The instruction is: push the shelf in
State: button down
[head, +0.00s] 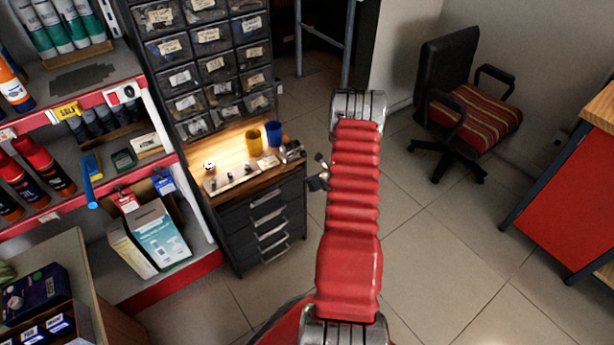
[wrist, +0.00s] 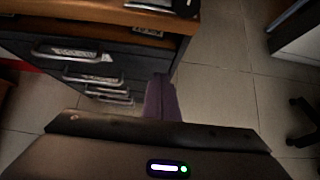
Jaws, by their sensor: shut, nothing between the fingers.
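The wooden shelf (head: 222,160) juts from the dark cabinet, above its drawers and below the small bins, with several small items on it. Its front edge shows at the top of the wrist view (wrist: 110,14). My gripper (head: 318,176) is to the right of the shelf's front right corner in the head view, partly hidden by my red arm. In the wrist view my gripper (wrist: 160,88) is shut and empty, below the shelf's edge and beside the drawer fronts. I cannot tell whether it touches the cabinet.
A yellow cup (head: 253,141) and a blue cup (head: 273,133) stand on the shelf. Dark drawers (head: 268,226) with metal handles are underneath. Stocked red-edged shelving (head: 110,95) is at left. An office chair (head: 465,105) is at right. The tiled floor (head: 440,240) between is clear.

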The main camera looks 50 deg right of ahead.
jog(key=v, duration=0.9)
jog(key=shift+s+r, duration=0.2)
jog(key=shift+r, duration=0.1)
jog(key=shift+a, duration=0.1)
jog(key=s+a+r+n+g+y, duration=0.1)
jog(key=a+r+n+y, duration=0.1)
jog(key=a+r+n, duration=0.45)
jog(key=s+a+r+n+g+y, duration=0.1)
jog(key=a+r+n+g+y, duration=0.2)
jog(key=a+n, duration=0.6)
jog(key=s+a+r+n+y, duration=0.15)
jog(key=a+r+n, duration=0.35)
jog(key=a, duration=0.5)
jog(key=s+a+r+n+h, duration=0.2)
jog(key=s+a+r+n, duration=0.3)
jog(key=a+r+n, duration=0.4)
jog(key=s+a+r+n+h, duration=0.2)
jog(key=s+a+r+n, duration=0.4)
jog(key=r, duration=1.1)
jog(key=shift+s+a+n+t+h, duration=0.3)
jog(key=shift+a+n, duration=1.15)
jog(key=shift+a, duration=1.6)
